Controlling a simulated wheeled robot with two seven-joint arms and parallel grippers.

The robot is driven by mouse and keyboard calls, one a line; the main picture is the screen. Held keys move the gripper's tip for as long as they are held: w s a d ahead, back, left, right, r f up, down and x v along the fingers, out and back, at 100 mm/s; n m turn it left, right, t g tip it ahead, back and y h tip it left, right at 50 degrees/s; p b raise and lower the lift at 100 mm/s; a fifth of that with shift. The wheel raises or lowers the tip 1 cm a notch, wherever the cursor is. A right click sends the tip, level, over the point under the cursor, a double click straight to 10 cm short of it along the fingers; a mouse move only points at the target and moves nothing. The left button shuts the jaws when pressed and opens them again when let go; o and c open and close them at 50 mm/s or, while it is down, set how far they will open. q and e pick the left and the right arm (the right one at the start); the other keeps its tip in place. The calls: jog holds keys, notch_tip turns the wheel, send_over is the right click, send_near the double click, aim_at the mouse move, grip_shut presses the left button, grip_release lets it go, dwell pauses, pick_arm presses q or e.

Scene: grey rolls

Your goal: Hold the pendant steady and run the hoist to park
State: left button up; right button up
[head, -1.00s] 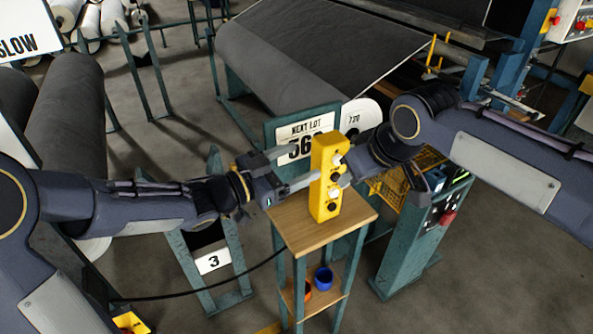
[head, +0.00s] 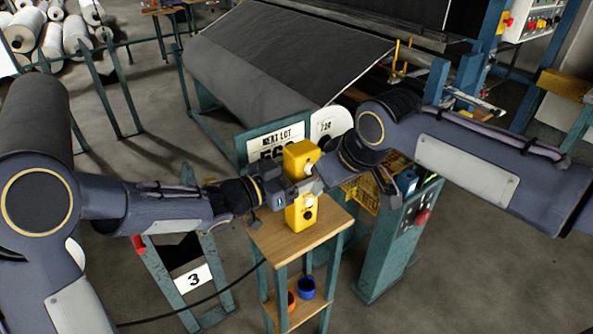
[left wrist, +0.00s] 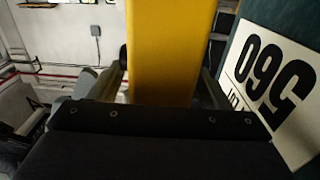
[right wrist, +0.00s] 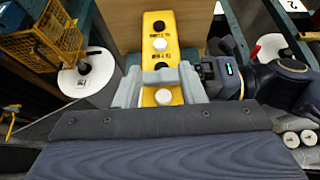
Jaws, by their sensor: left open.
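The yellow pendant (head: 301,214) stands upright on a small wooden-topped stand (head: 272,239). Its white and black buttons face my right gripper in the right wrist view (right wrist: 160,22). My left gripper (head: 293,190) is open, with its fingers on either side of the pendant, which fills most of the gap in the left wrist view (left wrist: 172,50). In the head view the grippers hide the pendant's middle.
A lot sign (head: 268,146) stands close behind the pendant. A teal control post with a red button (head: 423,216) is to the right. Blue (head: 306,288) and orange cups sit on the stand's lower shelf. A large grey roll (head: 235,75) lies behind. A black cable trails left across the floor.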

pick_arm(q)
jog(key=c, duration=1.5)
